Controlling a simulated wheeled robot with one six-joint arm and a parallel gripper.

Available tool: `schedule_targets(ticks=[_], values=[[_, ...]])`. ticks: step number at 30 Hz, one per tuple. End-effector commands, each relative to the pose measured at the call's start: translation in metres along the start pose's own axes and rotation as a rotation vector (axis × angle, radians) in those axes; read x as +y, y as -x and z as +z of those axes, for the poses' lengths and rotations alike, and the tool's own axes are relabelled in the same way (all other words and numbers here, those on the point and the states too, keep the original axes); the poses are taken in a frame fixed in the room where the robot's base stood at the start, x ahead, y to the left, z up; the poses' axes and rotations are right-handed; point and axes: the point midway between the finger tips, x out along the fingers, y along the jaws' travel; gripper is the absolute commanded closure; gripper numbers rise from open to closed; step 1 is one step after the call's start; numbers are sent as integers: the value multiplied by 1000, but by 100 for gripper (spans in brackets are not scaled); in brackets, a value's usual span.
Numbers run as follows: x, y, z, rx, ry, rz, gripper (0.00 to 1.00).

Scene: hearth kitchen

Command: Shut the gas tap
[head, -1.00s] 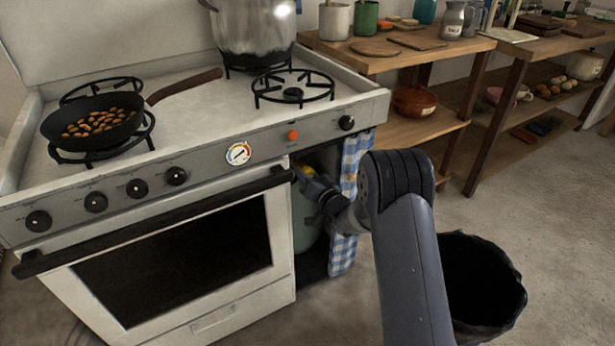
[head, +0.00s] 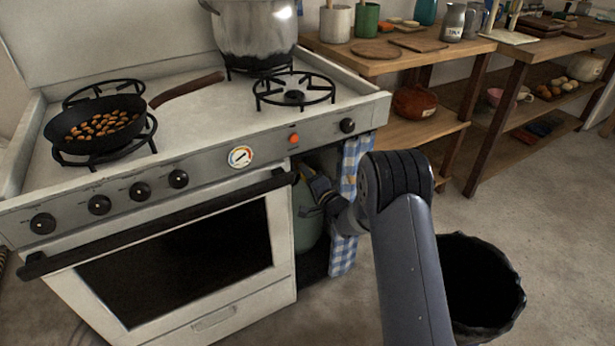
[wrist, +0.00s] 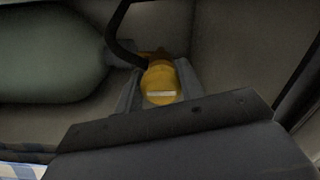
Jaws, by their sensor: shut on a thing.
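The gas tap (wrist: 159,82) is a yellow knob with a pale bar across its face, lying nearly level in the wrist view. My gripper (wrist: 158,90) is shut on the knob, one finger on each side of it. The green gas cylinder (wrist: 50,55) lies to the left in the wrist view, with the tap at its neck. In the head view the cylinder (head: 306,222) stands in the bay right of the oven, and my gripper (head: 309,178) reaches in at its top. The tap is mostly hidden there.
A black hose (wrist: 118,35) curves up from the tap. A blue checked curtain (head: 345,245) hangs beside my wrist. The oven handle (head: 160,222) ends close to my gripper. A black bin (head: 480,290) stands on the floor at right.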

Motion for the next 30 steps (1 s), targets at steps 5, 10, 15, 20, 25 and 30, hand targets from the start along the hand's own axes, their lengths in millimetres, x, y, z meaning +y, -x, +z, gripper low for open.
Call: schedule_targets(ticks=[5,10,15,20,25,30], values=[[0,0,-1,1,-31,-1,86],[0,0,-1,2,-39,-1,86],[0,0,-1,2,-39,-1,86],[0,0,-1,2,-39,0,58],[0,0,-1,1,-38,0,44],[0,0,0,1,-37,0,41]])
